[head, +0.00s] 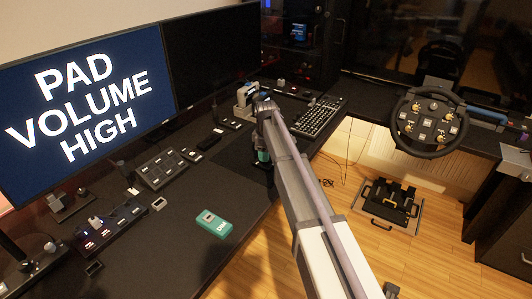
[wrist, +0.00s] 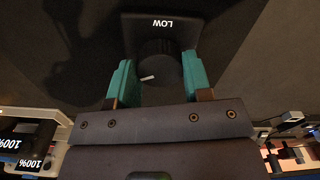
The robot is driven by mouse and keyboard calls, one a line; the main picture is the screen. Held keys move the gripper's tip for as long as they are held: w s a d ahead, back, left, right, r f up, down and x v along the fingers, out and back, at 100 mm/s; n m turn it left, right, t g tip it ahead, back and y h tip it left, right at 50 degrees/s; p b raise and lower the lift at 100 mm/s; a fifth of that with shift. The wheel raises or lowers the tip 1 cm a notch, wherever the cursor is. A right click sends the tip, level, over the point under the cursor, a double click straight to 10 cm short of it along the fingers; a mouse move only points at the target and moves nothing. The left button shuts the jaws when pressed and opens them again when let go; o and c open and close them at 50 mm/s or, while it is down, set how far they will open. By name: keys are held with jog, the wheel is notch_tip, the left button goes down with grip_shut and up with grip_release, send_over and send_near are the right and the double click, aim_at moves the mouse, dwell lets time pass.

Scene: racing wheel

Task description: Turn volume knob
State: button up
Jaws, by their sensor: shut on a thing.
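The black round volume knob (wrist: 158,65) shows in the wrist view with a white pointer line on its face. The line points to the lower left of the picture. The knob sits by a dark plate with an upside-down "LOW" label (wrist: 168,22). My gripper (wrist: 158,78) has one teal finger on each side of the knob and is shut on it. In the head view my gripper (head: 263,156) is at the dark desk, mostly covered by my arm, and the knob is hidden there. The left monitor (head: 85,100) reads "PAD VOLUME HIGH".
A teal device (head: 215,223) lies on the desk (head: 160,255) near its front edge. Button boxes (head: 167,167) and (head: 107,230) stand left of my arm. A keyboard (head: 312,118) lies behind it. A racing wheel (head: 430,122) is at right, with pedals (head: 390,200) below.

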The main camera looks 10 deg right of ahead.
jog(key=m, duration=0.4)
jog(key=shift+m, duration=0.3)
jog(key=m, duration=1.2)
jog(key=shift+m, duration=0.3)
jog(key=m, duration=0.4)
jog(key=shift+m, duration=0.3)
jog(key=m, duration=1.3)
